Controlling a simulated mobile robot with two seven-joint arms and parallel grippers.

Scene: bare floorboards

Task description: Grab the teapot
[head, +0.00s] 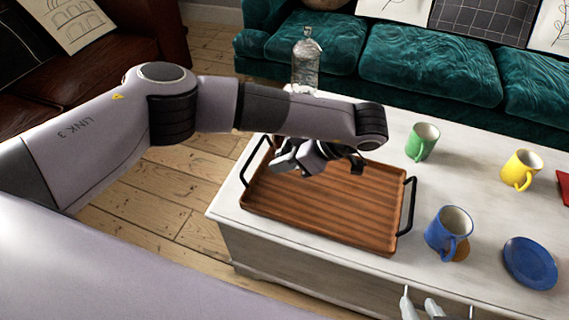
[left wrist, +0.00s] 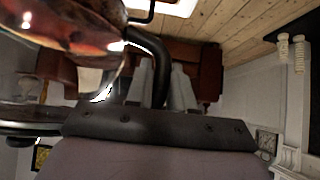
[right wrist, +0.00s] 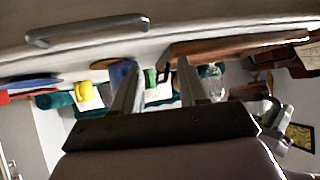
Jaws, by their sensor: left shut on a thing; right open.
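The teapot (left wrist: 70,35) fills the upper left of the left wrist view, with a shiny reddish-brown body and a dark curved handle. My left gripper (left wrist: 162,85) is shut on the teapot's handle. In the head view my left gripper (head: 305,160) is over the far part of the wooden tray (head: 320,220), and my arm hides most of the teapot. My right gripper (right wrist: 158,82) is open and empty. Its fingertips show low in the head view (head: 420,308), at the near side of the white table.
The white table (head: 480,220) holds a green mug (head: 422,142), a yellow mug (head: 521,170), a blue mug (head: 448,232) and a blue plate (head: 530,262) right of the tray. A clear bottle (head: 305,65) stands at the far left. A teal sofa (head: 430,65) stands behind.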

